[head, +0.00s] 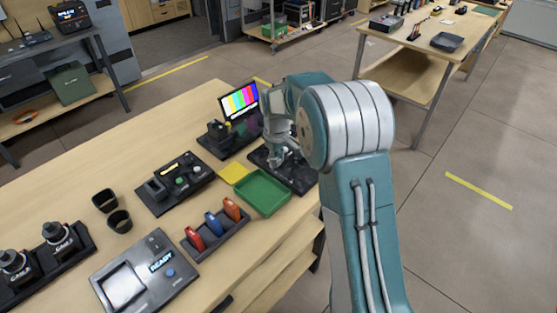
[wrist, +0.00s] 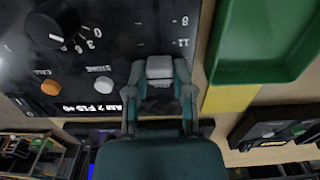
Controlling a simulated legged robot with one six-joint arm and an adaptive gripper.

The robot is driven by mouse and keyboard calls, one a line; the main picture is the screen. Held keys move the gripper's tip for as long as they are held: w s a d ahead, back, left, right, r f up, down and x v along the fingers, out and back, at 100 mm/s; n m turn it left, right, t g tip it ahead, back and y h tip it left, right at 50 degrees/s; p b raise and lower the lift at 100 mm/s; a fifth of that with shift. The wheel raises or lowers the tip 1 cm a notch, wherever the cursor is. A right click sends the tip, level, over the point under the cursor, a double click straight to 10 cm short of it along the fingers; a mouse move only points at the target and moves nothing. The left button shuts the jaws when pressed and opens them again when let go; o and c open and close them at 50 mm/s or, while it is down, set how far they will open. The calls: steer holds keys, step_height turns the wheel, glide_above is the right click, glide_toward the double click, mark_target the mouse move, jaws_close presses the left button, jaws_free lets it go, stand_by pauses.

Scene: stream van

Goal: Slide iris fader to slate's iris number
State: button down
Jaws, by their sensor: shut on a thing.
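The black control panel (head: 300,178) lies at the table's right end and fills much of the wrist view (wrist: 25,75). Its iris scale (wrist: 184,32) shows the marks 8 and 11 near my gripper. My gripper (wrist: 160,75) is shut on a grey block, seemingly the iris fader cap (wrist: 159,66); the fingers stand on both sides of it. Lower scale marks are hidden by the gripper. A lit white readout (wrist: 88,107) on the panel is partly covered and hard to read. In the head view my gripper (head: 280,158) is over the panel. I cannot pick out the slate.
A green tray (head: 263,209) and a yellow pad (head: 233,173) lie beside the panel. The panel also carries a black knob (wrist: 52,24), an orange button (wrist: 50,87) and a white button (wrist: 103,85). A colour-bar monitor (head: 240,101) stands behind.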

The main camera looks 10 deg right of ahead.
steer(key=shift+c, duration=2.4)
jaws_free()
steer(key=shift+w+f, duration=0.1)
steer(key=shift+w, duration=0.05)
steer(key=shift+a, duration=0.1)
step_height(320, 180, up, 12)
